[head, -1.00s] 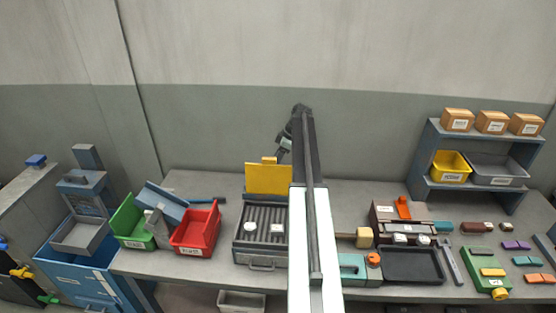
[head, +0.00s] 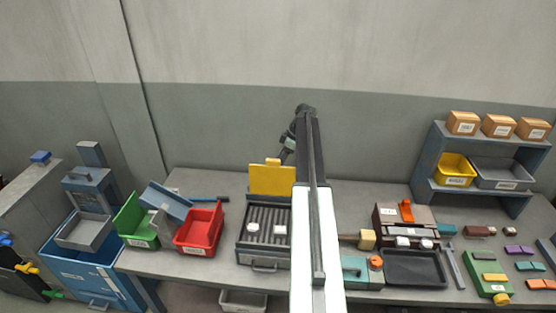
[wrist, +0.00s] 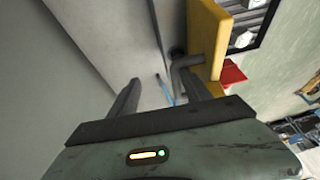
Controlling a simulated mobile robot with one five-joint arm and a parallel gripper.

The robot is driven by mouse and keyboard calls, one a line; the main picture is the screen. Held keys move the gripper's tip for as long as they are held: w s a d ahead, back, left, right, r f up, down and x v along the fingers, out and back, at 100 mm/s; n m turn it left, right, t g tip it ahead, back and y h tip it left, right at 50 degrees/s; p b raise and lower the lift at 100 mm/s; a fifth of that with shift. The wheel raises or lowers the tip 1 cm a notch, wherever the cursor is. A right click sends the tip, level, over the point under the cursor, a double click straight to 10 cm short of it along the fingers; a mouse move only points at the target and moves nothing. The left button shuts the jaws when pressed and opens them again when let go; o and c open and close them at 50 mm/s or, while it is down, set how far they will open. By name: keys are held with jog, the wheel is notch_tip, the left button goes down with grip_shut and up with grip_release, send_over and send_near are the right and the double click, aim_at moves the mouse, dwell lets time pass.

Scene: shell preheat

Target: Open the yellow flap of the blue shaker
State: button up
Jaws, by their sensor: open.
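The yellow flap (head: 272,181) stands upright at the back of a dark grey, ridged tray unit (head: 243,247) in the head view. I see no clear blue on this unit. A small yellow block (head: 273,162) sits on the flap's top edge. My gripper (head: 289,152) is just behind and right of the flap's top, partly hidden by my arm. In the wrist view my gripper (wrist: 160,92) is open, its two dark fingers apart with nothing held between them. The yellow flap (wrist: 208,30) is beside the right finger; whether they touch I cannot tell.
Two pale pieces lie in the ridged tray. Left of it are a red bin (head: 197,233) and a green bin (head: 138,229). Right are a brown box (head: 393,221), a black tray (head: 414,267) and a shelf (head: 430,150) with bins. The wall is close behind my gripper.

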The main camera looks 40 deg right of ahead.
jog(key=s+p+v, duration=0.1)
jog(key=p+v, duration=0.3)
jog(key=v, duration=0.3)
jog(key=shift+a+p, duration=0.3)
